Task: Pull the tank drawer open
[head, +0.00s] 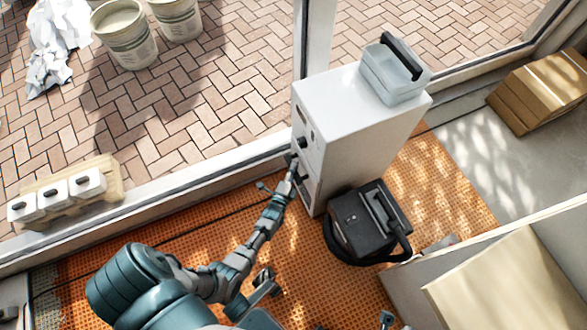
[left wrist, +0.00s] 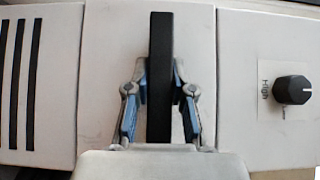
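The white cabinet-like unit (head: 345,115) stands on the orange mat by the window frame. Its narrow front faces left. In the left wrist view, a white front panel, the tank drawer's front (left wrist: 100,75), carries a black upright bar handle (left wrist: 160,75). Thin seams border the panel and it looks flush with its neighbours. My left gripper (head: 292,167) is at the unit's front. My right gripper cannot be made out clearly.
A black knob (left wrist: 294,90) marked "High" sits right of the drawer panel. Boxes (head: 545,85) lie at right. Mat is clear left of the unit.

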